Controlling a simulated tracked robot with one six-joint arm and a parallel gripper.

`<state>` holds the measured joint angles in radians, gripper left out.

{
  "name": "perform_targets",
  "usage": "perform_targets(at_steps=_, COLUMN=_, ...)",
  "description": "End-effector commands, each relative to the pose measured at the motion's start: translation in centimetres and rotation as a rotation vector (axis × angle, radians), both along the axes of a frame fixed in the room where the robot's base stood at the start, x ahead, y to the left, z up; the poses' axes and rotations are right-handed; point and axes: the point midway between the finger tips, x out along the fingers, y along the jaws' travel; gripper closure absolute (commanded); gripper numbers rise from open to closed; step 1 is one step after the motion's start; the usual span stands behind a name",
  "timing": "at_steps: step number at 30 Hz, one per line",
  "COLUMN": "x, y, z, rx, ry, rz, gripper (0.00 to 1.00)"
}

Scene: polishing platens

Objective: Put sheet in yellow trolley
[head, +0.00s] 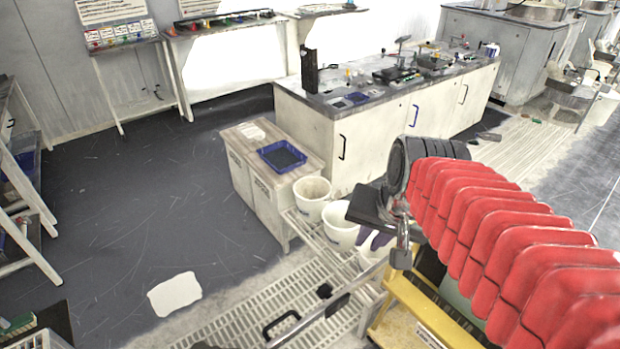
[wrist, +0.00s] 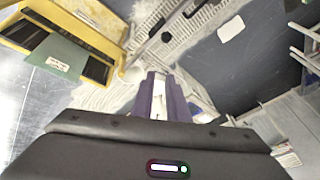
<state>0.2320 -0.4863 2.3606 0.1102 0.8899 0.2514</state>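A white sheet (head: 175,294) lies flat on the dark floor at the lower left in the head view; it also shows in the wrist view (wrist: 231,28), at the upper right. The yellow trolley (head: 418,312) stands at the lower right of the head view, partly hidden by my red-covered arm. In the wrist view the trolley (wrist: 100,18) is at the upper left, with a grey-green panel bearing a white label. My gripper (wrist: 161,78) has purple fingers with a narrow pale gap between them. It looks open and empty, above the white buckets and apart from the sheet.
White buckets (head: 312,190) stand on a slatted rack beside a cabinet with a blue tray (head: 282,157). A long workbench (head: 362,132) stands behind. Pale slatted grating (head: 255,312) lies between the sheet and trolley. The dark floor at left is mostly clear.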

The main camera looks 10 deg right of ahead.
Motion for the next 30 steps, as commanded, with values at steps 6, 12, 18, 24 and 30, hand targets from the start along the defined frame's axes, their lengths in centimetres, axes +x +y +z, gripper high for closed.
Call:
perform_targets(at_steps=6, x=-3.1, y=3.7, z=0.8, rx=-0.127, ry=-0.058, rz=0.282, gripper=0.86)
perform_targets(at_steps=12, x=-5.1, y=5.5, z=0.9, rx=-0.211, ry=-0.094, rz=0.456, gripper=0.86)
perform_targets(at_steps=18, x=-5.5, y=5.7, z=0.9, rx=-0.230, ry=-0.100, rz=0.491, gripper=0.86)
perform_targets(at_steps=24, x=-5.5, y=5.7, z=0.9, rx=-0.228, ry=-0.099, rz=0.488, gripper=0.86)
perform_targets(at_steps=30, x=-5.5, y=5.7, z=0.9, rx=-0.227, ry=-0.099, rz=0.486, gripper=0.86)
